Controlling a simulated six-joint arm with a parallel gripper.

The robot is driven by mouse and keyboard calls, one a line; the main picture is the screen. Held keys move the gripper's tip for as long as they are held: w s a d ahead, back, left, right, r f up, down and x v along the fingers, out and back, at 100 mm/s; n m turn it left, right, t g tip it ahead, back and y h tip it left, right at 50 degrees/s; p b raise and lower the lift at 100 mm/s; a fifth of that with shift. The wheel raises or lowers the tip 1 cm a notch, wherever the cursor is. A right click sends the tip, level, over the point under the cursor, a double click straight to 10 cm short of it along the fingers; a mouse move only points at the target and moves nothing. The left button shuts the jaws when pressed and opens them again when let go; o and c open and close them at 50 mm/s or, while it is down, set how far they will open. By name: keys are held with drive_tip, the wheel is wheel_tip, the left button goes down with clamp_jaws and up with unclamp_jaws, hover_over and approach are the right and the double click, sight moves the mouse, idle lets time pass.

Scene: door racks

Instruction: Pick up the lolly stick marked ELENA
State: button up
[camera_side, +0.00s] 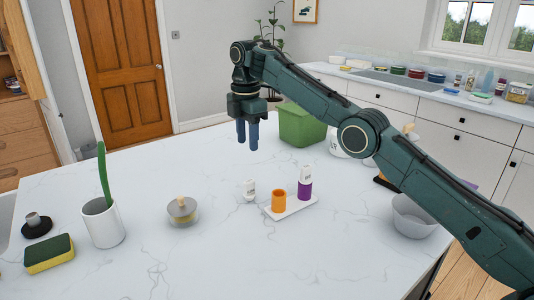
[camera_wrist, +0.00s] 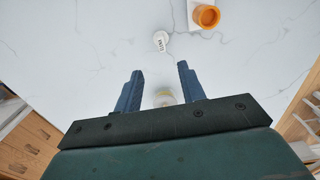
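A small white piece with a dark-lettered tag (camera_side: 249,190) stands on the worktop left of the orange cup. It also shows in the wrist view (camera_wrist: 161,43), ahead of my fingers; its lettering is too small to read surely. Another white lettered tag (camera_side: 306,173) stands upright in a purple cup (camera_side: 305,190); its name is unreadable too. I cannot tell which is marked ELENA. My gripper (camera_side: 248,148) hangs above the worktop, beyond the cups, fingers down. In the wrist view its blue fingers (camera_wrist: 158,72) are apart with nothing held between them.
The orange cup (camera_side: 278,202) and purple cup stand on a white tray (camera_side: 292,211). A clear dish (camera_side: 183,218) with a wooden-topped piece, a white pot with a green stem (camera_side: 103,226), a sponge (camera_side: 49,256), a green bin (camera_side: 301,128) and a grey bowl (camera_side: 412,218) stand around.

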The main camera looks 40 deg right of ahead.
drive_tip(key=shift+f, duration=0.1)
hover_over(249, 181)
drive_tip(key=shift+f, duration=4.05)
drive_tip(key=shift+f, duration=0.1)
drive_tip(key=shift+f, duration=2.5)
clamp_jaws()
